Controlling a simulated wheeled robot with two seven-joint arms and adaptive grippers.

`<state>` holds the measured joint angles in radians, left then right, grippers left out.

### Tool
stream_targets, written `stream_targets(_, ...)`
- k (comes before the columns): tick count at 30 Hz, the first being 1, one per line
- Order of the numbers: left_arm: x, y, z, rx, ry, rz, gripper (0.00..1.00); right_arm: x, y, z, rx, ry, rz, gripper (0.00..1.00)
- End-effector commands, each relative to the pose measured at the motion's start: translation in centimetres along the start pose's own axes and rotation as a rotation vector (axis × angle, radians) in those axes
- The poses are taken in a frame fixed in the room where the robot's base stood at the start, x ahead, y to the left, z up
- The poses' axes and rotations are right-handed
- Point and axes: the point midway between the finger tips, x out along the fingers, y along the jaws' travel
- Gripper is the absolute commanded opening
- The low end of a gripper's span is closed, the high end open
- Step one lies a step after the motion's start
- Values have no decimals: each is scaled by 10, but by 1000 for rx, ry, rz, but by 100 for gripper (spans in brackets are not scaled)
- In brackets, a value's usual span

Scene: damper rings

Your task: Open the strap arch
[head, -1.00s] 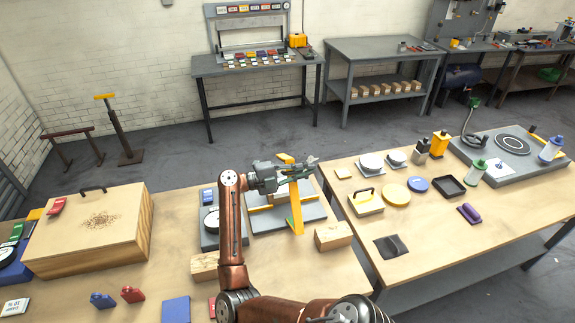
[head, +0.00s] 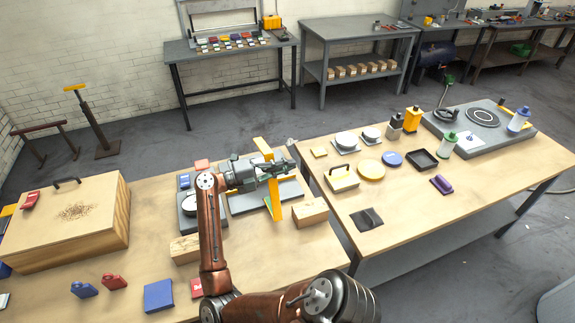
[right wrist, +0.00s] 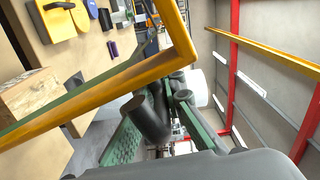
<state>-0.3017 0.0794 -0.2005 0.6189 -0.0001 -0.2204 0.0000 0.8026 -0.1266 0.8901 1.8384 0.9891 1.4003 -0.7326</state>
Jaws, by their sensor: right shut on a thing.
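The strap arch (head: 276,202) is a yellow angular bar at a grey base plate (head: 243,203) on the near left table. My right gripper (head: 279,166) reaches it from the left and is shut on it, near its upper part. The gripper covers part of the arch, so the exact contact is hidden. In the right wrist view the arch (right wrist: 115,85) crosses the picture as a bent yellow bar close to the camera, in front of the dark and green finger parts. My left gripper is not in view.
A wooden block (head: 310,212) stands right of the base plate and another (head: 185,249) lies front left. A dial device (head: 190,204) sits left of the plate. A large wooden box (head: 66,222) fills the table's left. The right table (head: 424,215) holds several items.

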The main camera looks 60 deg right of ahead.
Motion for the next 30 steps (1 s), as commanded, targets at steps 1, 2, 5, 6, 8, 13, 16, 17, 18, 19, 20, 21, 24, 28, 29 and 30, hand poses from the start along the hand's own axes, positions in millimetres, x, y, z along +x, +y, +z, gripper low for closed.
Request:
stream_targets(1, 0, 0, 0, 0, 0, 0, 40, 0, -2, 0, 3, 2, -2, 9)
stream_targets(2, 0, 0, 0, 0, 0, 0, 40, 0, -2, 0, 2, 2, -2, 11)
stream_targets(5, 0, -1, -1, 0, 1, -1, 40, 0, -1, 0, 1, 1, -1, 18)
stream_targets(6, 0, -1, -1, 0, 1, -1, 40, 0, -1, 0, 1, 1, -1, 21)
stream_targets(8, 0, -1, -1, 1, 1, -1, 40, 1, -1, 0, 1, 2, -1, 25)
stream_targets(13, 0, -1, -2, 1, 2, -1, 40, 1, 0, 0, 0, 1, 0, 27)
stream_targets(16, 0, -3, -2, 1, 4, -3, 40, 1, 0, 0, -1, 1, 0, 27)
stream_targets(17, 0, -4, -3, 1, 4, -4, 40, 0, 0, 0, -1, 0, 0, 27)
stream_targets(18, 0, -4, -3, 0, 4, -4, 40, -2, 0, 0, -1, 0, 0, 27)
stream_targets(19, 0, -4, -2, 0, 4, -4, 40, -3, 0, 1, -2, -1, 0, 27)
stream_targets(20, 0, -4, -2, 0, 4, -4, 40, -6, 0, 1, -2, -2, 0, 27)
stream_targets(21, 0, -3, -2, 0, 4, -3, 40, -11, 0, 1, -2, -2, 0, 27)
stream_targets(24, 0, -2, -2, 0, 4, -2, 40, -28, 0, 1, -2, -4, 2, 27)
stream_targets(28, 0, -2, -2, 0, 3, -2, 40, -56, 0, 2, -2, -4, 1, 27)
stream_targets(29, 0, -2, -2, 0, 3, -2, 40, -62, 0, 1, -1, -3, 1, 27)
stream_targets(30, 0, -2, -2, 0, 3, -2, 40, -70, 0, 2, -3, -4, 1, 27)
